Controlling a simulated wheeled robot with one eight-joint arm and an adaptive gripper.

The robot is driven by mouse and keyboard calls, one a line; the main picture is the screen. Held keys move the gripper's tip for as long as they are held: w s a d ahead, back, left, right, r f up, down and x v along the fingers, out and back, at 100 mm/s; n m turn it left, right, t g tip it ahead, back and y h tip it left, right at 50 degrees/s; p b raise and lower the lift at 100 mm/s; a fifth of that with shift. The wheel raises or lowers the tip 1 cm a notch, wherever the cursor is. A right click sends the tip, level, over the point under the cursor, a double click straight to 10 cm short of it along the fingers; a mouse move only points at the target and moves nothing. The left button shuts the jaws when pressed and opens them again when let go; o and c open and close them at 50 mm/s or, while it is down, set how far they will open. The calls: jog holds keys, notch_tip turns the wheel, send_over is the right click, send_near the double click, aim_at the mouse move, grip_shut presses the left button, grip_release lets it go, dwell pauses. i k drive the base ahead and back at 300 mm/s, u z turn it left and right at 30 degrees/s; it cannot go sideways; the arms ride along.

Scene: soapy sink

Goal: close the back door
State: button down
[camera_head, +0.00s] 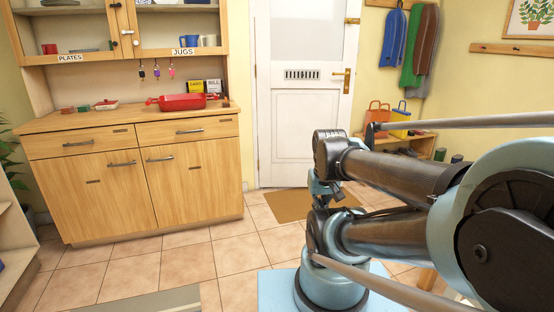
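The white back door (290,130) stands at the back of the room, right of the wooden dresser. It has a pale pane above, a letter slot in the middle and a brass handle (347,78) on its right side. A brass fitting sits higher on the same side. The door looks in or near its frame; I cannot tell whether it is fully shut. My folded arm covers its lower right part. A small blue and dark part at the arm's far end may be my gripper (326,190); its fingers are not clear. It appears well in front of the door, not touching it.
The wooden dresser (140,190) with a red dish (182,102) stands left. A brown doormat (290,205) lies before the door. A low shelf (424,146) with bags and hanging coats (394,38) are right. Tiled floor is open between dresser and arm.

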aim_at(290, 35)
jog(key=i, duration=2.5)
jog(key=z, duration=1.65)
jog(key=i, duration=1)
jog(key=u, duration=1.8)
